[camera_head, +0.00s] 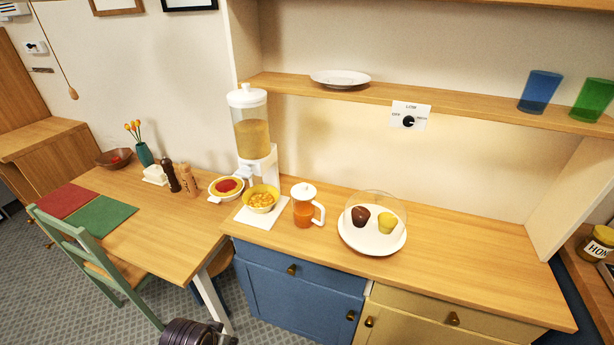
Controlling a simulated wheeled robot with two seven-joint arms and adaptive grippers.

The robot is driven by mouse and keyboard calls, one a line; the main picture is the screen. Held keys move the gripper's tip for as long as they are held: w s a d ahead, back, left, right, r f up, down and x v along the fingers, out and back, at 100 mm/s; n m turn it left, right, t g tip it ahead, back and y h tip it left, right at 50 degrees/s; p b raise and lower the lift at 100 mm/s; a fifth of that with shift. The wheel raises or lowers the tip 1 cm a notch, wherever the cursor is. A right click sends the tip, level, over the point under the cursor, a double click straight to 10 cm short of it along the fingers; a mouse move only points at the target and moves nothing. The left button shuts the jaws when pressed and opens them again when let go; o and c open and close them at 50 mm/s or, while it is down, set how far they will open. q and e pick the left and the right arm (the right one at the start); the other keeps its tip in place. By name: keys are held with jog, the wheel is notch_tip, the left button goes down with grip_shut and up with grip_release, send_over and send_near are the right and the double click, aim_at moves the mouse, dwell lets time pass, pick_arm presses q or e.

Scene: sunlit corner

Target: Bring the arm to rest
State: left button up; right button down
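No gripper fingers show, so neither gripper is in view. That part appears clear of the table and the counter.
The wooden counter (465,250) holds a cereal dispenser (250,125), a yellow bowl (261,199), an orange-filled jug (303,208) and a domed cake plate (371,241). A green chair (85,255) stands at the dining table (165,230). The counter's right part is clear.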

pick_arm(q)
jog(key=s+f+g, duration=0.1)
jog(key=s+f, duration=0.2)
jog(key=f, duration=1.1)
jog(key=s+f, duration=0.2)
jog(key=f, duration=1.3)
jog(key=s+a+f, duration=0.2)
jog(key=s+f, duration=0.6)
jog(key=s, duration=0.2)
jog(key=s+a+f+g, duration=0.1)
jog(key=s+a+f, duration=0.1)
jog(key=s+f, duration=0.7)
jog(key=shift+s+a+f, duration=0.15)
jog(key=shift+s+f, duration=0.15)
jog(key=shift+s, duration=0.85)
